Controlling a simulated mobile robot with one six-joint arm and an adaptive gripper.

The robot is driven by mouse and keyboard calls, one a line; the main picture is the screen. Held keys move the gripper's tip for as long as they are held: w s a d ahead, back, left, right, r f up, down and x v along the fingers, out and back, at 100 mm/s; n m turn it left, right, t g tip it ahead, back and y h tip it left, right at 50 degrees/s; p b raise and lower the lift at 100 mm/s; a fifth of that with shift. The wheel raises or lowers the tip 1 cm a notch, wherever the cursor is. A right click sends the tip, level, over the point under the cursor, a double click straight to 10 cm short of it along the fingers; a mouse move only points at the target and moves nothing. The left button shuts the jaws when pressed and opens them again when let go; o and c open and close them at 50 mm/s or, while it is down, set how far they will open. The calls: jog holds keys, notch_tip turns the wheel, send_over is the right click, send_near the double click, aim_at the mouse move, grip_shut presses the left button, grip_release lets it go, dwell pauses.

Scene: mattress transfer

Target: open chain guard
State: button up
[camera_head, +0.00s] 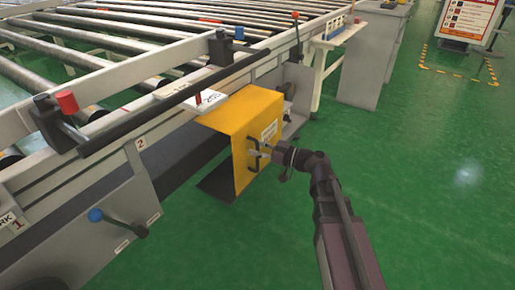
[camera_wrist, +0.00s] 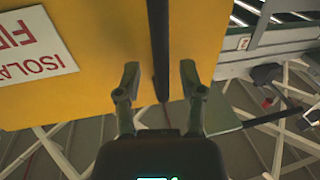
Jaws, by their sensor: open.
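The chain guard (camera_head: 257,112) is a yellow cover on the side of the conveyor frame, with a white label and a black handle (camera_head: 251,152) on its front face. My gripper (camera_head: 266,152) is at this handle. In the wrist view, the yellow guard (camera_wrist: 100,25) fills the upper part, with a label in red letters at left. The black handle bar (camera_wrist: 158,45) runs down between the two fingers of my open gripper (camera_wrist: 160,82). A gap shows on both sides of the bar. Whether a finger touches it, I cannot tell.
The roller conveyor (camera_head: 130,45) extends behind the guard, with a black rail (camera_head: 170,104) and levers along its edge. A grey cabinet (camera_head: 372,65) stands farther back. The green floor (camera_head: 430,190) to the right is clear. A sign stand (camera_head: 470,20) is at upper right.

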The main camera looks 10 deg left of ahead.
jog(key=shift+d, duration=0.15)
jog(key=v, duration=1.1)
jog(key=shift+d, duration=0.35)
jog(key=shift+s, duration=0.15)
dwell(0.3)
jog(key=s+d+f+m+g+h+p, duration=0.3)
jog(key=s+d+f+m+h+p, duration=0.25)
jog(key=m+h+p, duration=0.45)
jog(key=s+d+r+m+g+h+p, duration=0.1)
jog(key=s+d+r+m+h+p, duration=0.1)
jog(key=d+m+h+p, duration=0.55)
notch_tip(320, 180, up, 38)
jog(key=d+n+p, duration=0.2)
jog(key=d+p, duration=0.1)
jog(key=p, duration=3.2)
